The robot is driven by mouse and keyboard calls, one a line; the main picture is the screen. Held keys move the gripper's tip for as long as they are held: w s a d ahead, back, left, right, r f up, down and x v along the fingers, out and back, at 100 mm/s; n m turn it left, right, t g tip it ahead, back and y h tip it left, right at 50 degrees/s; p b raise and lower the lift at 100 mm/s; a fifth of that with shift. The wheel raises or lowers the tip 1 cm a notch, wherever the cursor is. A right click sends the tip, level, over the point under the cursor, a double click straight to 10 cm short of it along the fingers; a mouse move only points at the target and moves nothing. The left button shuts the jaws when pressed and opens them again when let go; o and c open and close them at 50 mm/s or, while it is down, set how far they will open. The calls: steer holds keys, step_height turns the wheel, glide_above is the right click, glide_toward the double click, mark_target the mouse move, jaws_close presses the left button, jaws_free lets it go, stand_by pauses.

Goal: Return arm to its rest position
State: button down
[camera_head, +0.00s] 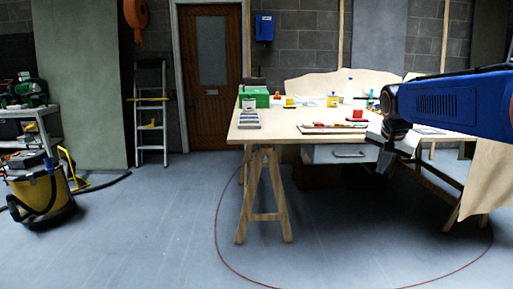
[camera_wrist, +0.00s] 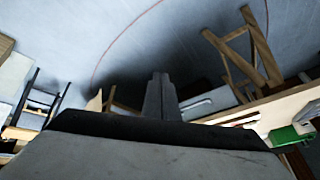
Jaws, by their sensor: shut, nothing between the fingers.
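My blue arm (camera_head: 450,103) reaches in from the right edge in the head view, in front of the workbench. My gripper (camera_head: 386,163) hangs from its end, pointing down, beside the drawer under the bench's front edge. In the wrist view my gripper (camera_wrist: 160,80) shows its fingers together with nothing between them. The wooden workbench (camera_head: 275,137) stands on trestle legs and holds small coloured objects; the arm hides part of its right side.
A green box (camera_head: 254,97) and a grey tray (camera_head: 249,120) are on the bench's left side. A thin red cable (camera_head: 219,240) curves over the floor. A yellow vacuum (camera_head: 40,195) stands at the left and a stepladder (camera_head: 151,115) at the back. The front floor is mostly clear.

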steer(key=s+a+f+n, duration=0.3)
steer(key=s+f, duration=0.2)
steer(key=s, duration=0.5)
steer(key=s+a+f+n+y, duration=0.1)
steer(key=s+f, duration=0.4)
steer(key=s, duration=0.6)
steer(key=s+a+f+n+y, duration=0.1)
steer(key=s+a+f+n, duration=0.3)
steer(key=s, duration=0.7)
step_height(320, 180, down, 2)
steer(key=shift+s+a+n+g, duration=0.15)
steer(key=shift+a+n+g, duration=0.2)
steer(key=shift+a, duration=0.6)
